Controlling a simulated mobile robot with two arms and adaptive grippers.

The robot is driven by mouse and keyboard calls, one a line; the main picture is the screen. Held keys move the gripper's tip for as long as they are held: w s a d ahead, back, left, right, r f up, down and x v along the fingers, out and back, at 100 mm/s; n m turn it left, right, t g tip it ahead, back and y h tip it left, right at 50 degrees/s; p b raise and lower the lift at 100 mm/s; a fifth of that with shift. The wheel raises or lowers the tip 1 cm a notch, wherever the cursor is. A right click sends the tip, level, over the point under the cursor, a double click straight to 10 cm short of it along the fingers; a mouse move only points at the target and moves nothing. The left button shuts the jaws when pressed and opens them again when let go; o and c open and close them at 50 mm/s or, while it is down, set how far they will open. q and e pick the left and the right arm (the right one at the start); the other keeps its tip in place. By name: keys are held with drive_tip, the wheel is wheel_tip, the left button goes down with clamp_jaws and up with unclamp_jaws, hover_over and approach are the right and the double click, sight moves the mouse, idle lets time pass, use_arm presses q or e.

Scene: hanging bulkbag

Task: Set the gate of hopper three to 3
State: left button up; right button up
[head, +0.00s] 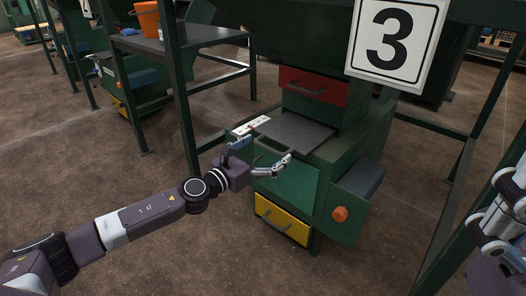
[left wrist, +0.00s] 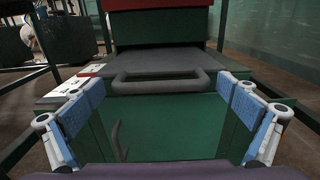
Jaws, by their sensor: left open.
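Hopper three is a dark green machine with a white sign (head: 395,42) reading 3. Its gate is a flat grey plate (head: 298,131) sticking out below a red front. The gate's grey bar handle (left wrist: 160,77) shows at its front edge in the left wrist view. A white scale strip with red marks (head: 251,125) lies left of the gate; its numbers are too small to read. My left gripper (head: 264,153) is open at the gate's front, its fingers apart on either side of the handle, with no visible contact. My right gripper (head: 507,205) is partly cut off at the right edge.
The red front (head: 310,86) has its own handle. Below are a yellow drawer (head: 282,219) and an orange knob (head: 340,214). Green frame posts stand left and right. A dark table (head: 205,42) with an orange bucket (head: 147,19) stands behind left. The floor in front is clear.

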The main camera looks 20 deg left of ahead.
use_arm(q)
drive_tip(key=v, duration=1.2)
idle(0.6)
